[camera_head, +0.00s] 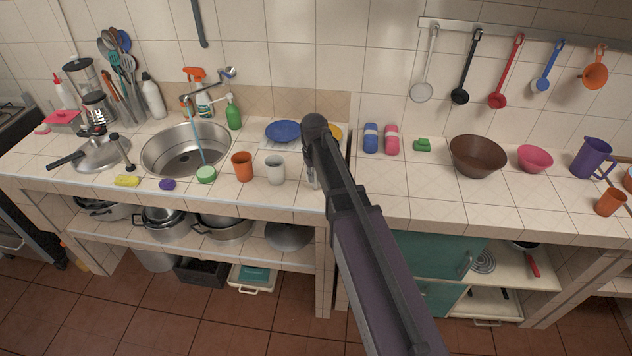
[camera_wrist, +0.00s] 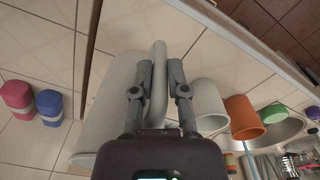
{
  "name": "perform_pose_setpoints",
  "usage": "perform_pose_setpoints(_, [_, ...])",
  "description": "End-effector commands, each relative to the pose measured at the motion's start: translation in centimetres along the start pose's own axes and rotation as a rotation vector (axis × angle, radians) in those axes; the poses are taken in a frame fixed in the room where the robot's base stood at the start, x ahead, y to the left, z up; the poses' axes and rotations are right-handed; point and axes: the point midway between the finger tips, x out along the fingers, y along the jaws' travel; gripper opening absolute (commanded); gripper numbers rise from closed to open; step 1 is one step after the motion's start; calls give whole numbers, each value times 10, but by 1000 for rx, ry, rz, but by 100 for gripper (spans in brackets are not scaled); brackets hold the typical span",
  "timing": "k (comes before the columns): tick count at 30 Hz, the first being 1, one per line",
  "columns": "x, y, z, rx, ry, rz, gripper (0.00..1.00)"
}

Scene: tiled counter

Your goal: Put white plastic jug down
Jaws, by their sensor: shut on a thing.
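The white plastic jug (camera_wrist: 112,88) fills the middle left of the wrist view, with its upright handle (camera_wrist: 158,85) between the two fingers. My gripper (camera_wrist: 164,95) is shut on that handle. In the head view my arm hides the gripper and most or all of the jug. I cannot tell whether the jug's base touches the counter (camera_head: 395,185).
A white cup (camera_head: 275,170) and an orange cup (camera_head: 242,166) stand left of my arm, near the sink (camera_head: 187,150). Blue (camera_head: 371,138) and pink (camera_head: 392,139) bundles and a brown bowl (camera_head: 478,156) stand right. The front counter between arm and bowl is clear.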

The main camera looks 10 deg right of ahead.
Motion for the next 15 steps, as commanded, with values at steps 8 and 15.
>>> perform_pose_setpoints(8, [3,12,-10,0,1,1,0])
perform_pose_setpoints(15, [25,10,-8,-1,1,1,0])
